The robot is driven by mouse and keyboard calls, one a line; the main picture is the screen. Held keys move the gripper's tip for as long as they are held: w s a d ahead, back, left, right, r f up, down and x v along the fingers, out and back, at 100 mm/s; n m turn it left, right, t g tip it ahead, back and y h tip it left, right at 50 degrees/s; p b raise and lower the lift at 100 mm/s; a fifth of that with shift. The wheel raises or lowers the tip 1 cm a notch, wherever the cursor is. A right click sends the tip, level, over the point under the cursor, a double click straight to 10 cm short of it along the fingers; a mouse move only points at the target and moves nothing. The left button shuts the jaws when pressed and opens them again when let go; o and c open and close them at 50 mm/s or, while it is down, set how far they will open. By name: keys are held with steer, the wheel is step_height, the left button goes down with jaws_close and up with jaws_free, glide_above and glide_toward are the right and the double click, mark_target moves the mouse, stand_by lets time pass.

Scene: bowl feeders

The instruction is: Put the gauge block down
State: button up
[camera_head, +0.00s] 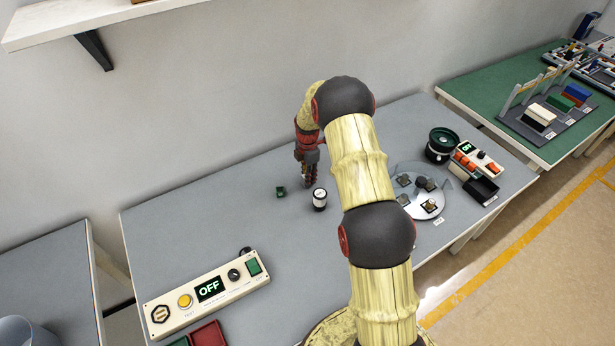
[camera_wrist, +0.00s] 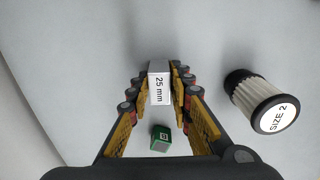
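The gauge block (camera_wrist: 159,83) is a small white-grey block marked "25 mm". In the wrist view it sits between the fingertips of my gripper (camera_wrist: 160,84), with a finger against each side. In the head view my gripper (camera_head: 309,180) points down low over the grey table (camera_head: 230,215), near its back. The block cannot be made out there, and whether it touches the table is not clear.
An "OFF" control panel (camera_head: 208,291) is at front left. A round feeder plate (camera_head: 420,196) is at right. The table's middle left is clear.

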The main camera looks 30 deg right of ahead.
steer(key=o, duration=0.3)
steer(key=shift+o, duration=0.2)
steer(key=shift+r, duration=0.1)
step_height(320, 180, up, 13)
steer(key=p, duration=0.2)
steer(key=s+a+r+m+t, duration=0.1)
steer(key=s+a+r+m, duration=0.45)
steer(key=r, duration=0.65)
steer(key=s+a+r+m+t, duration=0.25)
steer(key=s+a+r, duration=0.45)
steer(key=r, duration=0.4)
steer(key=s+a+r+m, duration=0.1)
steer(key=s+a+m, duration=0.1)
steer(key=s, duration=0.6)
steer(key=s+a+r+m+t, duration=0.1)
steer(key=s+a+r+m, duration=0.1)
steer(key=s+m, duration=0.3)
steer(key=s+a+r+m+t, duration=0.1)
steer(key=s+a+m, duration=0.2)
steer(key=s, duration=0.9)
steer(key=shift+s+r, duration=0.35)
